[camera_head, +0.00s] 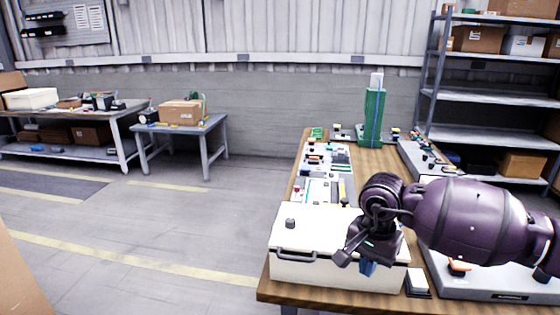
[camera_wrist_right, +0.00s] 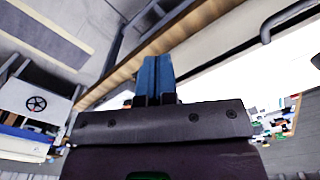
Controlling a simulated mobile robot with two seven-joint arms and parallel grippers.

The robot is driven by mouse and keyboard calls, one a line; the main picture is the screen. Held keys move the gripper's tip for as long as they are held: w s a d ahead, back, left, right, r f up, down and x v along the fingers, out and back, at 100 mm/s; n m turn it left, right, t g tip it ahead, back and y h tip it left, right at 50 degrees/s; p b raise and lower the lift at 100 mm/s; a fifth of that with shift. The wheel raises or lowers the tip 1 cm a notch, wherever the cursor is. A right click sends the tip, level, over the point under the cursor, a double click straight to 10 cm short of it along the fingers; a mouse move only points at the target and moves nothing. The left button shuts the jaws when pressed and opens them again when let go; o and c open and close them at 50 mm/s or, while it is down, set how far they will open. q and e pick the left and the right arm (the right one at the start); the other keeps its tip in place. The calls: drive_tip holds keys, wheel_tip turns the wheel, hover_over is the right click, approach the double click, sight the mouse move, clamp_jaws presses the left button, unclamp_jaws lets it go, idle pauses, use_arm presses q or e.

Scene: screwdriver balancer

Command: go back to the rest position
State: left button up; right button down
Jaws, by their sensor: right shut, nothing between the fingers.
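My right gripper (camera_head: 367,268) hangs from my purple right arm at the front of the wooden table, by the front right part of a white box (camera_head: 318,273). Its blue fingers are closed together with nothing between them, as the right wrist view (camera_wrist_right: 155,78) also shows. From the head view I cannot tell whether the fingers touch the box. My left gripper is in neither view.
The wooden table (camera_head: 375,163) holds small parts, trays and a green stand (camera_head: 372,117). Metal shelves (camera_head: 480,97) stand at the back right. A small grey table (camera_head: 190,130) with a cardboard box stands at left. The floor (camera_head: 150,215) between is clear.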

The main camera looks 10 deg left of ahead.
drive_tip(key=s+a+f+m+g+y, duration=0.1)
drive_tip(key=s+a+m+g+y, duration=0.1)
drive_tip(key=s+a+m+y, duration=1.35)
drive_tip(key=w+d+f+m+t+h, duration=0.25)
drive_tip(key=d+m+t, duration=0.35)
drive_tip(key=m, duration=0.5)
drive_tip(key=w+d+f+m+t+h, duration=0.1)
drive_tip(key=d+f+m+t, duration=0.3)
drive_tip(key=d+m+t, duration=0.5)
drive_tip(key=w+d+f+m+t+h, duration=0.2)
drive_tip(key=d+f+m+t, duration=0.15)
drive_tip(key=m, duration=0.95)
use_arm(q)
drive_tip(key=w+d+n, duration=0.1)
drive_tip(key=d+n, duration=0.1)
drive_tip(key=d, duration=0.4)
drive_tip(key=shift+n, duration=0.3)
use_arm(e)
drive_tip(key=s+d+f+m+g+h, duration=0.5)
drive_tip(key=s+d+f+m+h, duration=0.5)
drive_tip(key=s+d+f+m, duration=0.5)
drive_tip(key=shift+d+f+m, duration=0.2)
drive_tip(key=shift+m, duration=0.55)
